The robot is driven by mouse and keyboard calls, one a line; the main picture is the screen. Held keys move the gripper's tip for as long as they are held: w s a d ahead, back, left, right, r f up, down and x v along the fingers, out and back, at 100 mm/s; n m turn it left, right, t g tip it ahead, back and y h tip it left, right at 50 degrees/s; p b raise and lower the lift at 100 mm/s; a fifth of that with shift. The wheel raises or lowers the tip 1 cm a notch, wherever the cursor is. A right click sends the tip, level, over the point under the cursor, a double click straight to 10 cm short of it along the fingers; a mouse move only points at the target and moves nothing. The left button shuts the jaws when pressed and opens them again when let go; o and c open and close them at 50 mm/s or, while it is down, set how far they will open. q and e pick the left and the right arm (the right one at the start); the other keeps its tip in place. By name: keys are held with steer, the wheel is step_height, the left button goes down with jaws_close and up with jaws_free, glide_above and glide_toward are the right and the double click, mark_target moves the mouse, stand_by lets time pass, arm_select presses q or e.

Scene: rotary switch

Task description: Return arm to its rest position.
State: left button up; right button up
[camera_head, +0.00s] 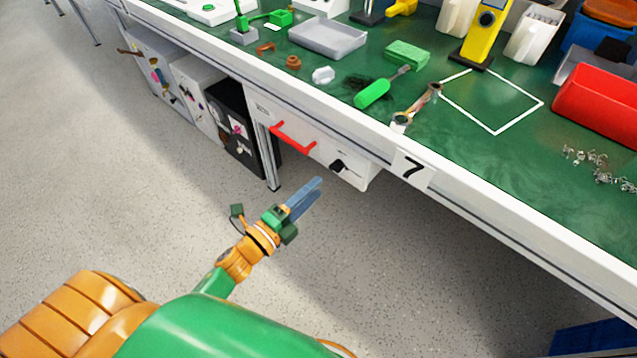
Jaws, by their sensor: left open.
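My left gripper (306,196) is at the end of the orange and green left arm, which comes in from the lower left. Its blue-grey fingers are empty and point up and to the right, over the grey floor and in front of the workbench. A black rotary switch (338,166) sits on the white box under the bench top, just up and to the right of the fingertips in the picture. The fingers look apart from it. A red handle (292,138) is on the same box. My right gripper is not seen.
The floor (120,170) at left is clear.

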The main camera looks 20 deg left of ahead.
arm_select(q)
steer(key=s+a+f+n+g+y, duration=0.2)
steer(key=s+f+n+g+y, duration=0.3)
steer(key=f, duration=0.7)
steer(key=s+a+f+n+g, duration=0.25)
steer(key=s+f+n, duration=0.4)
steer(key=f, duration=0.55)
steer(key=s+d+f+n+g+y, duration=0.1)
steer(key=s+f+n+g, duration=0.35)
steer(key=s, duration=0.55)
steer(key=s+f+n+g, duration=0.3)
steer(key=s+f+g, duration=0.15)
steer(key=s, duration=0.55)
step_height(320, 180, up, 20)
steer(key=p, duration=2)
steer(key=shift+s+d+f+n, duration=0.2)
steer(key=shift+s+f+n, duration=0.05)
steer(key=shift+s+n, duration=0.15)
steer(key=shift+t, duration=0.25)
